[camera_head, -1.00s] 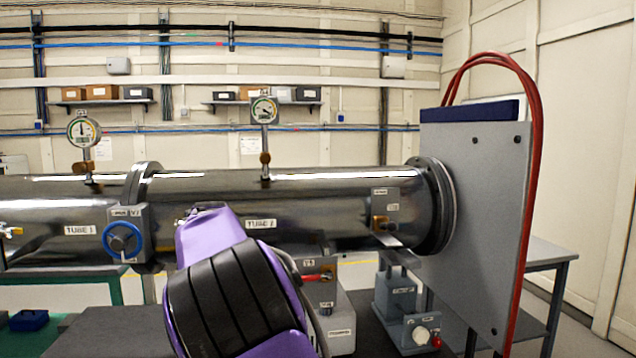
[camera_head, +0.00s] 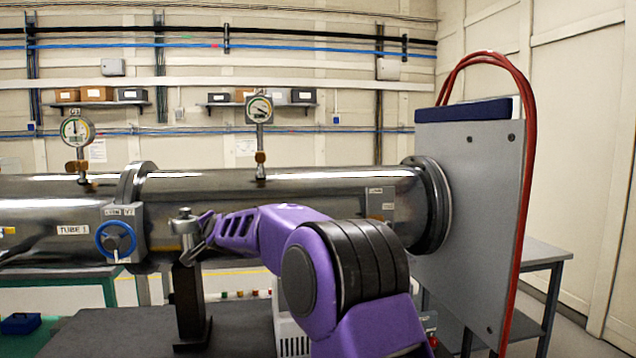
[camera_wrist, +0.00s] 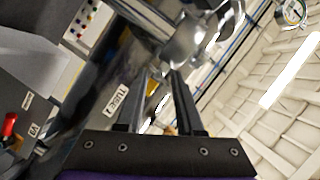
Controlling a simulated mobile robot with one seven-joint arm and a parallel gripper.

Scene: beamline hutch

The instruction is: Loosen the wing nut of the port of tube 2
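Tube 2 (camera_head: 330,185) is the dark shiny pipe at right, ending in a flange at a grey panel. Its label and lower middle are hidden behind my purple arm. My gripper (camera_wrist: 162,73) shows two dark fingers, apart, with nothing clearly between them. In the head view its end (camera_head: 204,232) is small, close to a silver fitting (camera_head: 185,222) above a dark post. A shiny silver fitting (camera_wrist: 185,42) also lies just beyond the fingertips in the wrist view. I cannot make out a wing nut on it, or tell whether the fingers touch it.
Tube 1 (camera_head: 40,200) runs left, with a blue handwheel valve (camera_head: 116,240) at the joint. Gauges stand on tube 1 (camera_head: 77,130) and tube 2 (camera_head: 259,110). The grey panel (camera_head: 470,210) with red hoses closes off the right. A red handle (camera_wrist: 10,125) shows in the wrist view.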

